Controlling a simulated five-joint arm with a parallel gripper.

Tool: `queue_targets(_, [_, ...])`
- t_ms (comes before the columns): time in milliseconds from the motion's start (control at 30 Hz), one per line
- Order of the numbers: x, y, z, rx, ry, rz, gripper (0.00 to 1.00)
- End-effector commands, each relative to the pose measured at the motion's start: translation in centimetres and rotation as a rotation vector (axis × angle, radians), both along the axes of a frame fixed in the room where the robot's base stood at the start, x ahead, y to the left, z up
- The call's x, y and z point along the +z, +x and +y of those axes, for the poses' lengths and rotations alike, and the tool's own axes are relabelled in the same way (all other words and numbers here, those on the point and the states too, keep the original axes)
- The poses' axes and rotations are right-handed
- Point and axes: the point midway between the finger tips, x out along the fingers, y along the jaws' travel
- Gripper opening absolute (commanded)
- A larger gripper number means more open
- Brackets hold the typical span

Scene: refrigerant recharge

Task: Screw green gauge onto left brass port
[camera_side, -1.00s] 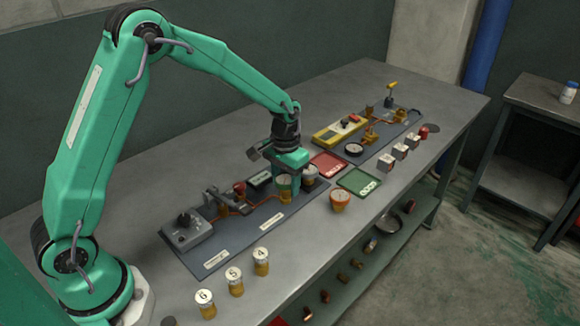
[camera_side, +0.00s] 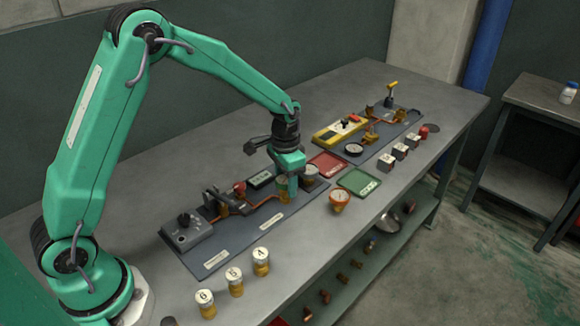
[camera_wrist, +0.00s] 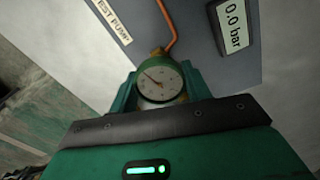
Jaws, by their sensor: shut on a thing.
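The green gauge (camera_wrist: 161,82) has a round white dial with a dark needle. It sits between the green fingers of my gripper (camera_wrist: 158,95) in the wrist view. In the side view my gripper (camera_side: 287,172) is shut on the gauge (camera_side: 282,184), above the front board, and the fingers cover part of it. A brass fitting (camera_wrist: 157,52) at the end of a copper pipe shows just behind the gauge in the wrist view. The gauge stands at this left port; the joint between them is hidden.
A grey-rimmed gauge (camera_side: 310,174) stands just right of my gripper. An orange gauge (camera_side: 339,199) stands on the bench nearby. A red tray (camera_side: 327,163) and a green tray (camera_side: 359,181) lie to the right. A digital display (camera_wrist: 234,22) reads 0.0 bar. Numbered jars (camera_side: 235,280) line the front.

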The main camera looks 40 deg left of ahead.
Motion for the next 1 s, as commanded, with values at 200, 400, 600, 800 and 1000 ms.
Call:
queue_targets(200, [-0.19,0.06,-0.06,-0.002,-0.001,-0.002,0.26])
queue_targets(400, [-0.2,0.04,-0.06,-0.035,0.0,-0.001,0.26])
queue_targets(600, [-0.23,0.02,-0.08,-0.163,0.0,-0.001,0.26])
queue_targets(800, [-0.23,-0.02,-0.07,-0.225,0.0,0.001,0.68])
queue_targets(1000, [-0.14,-0.01,-0.05,-0.224,0.0,0.0,0.73])
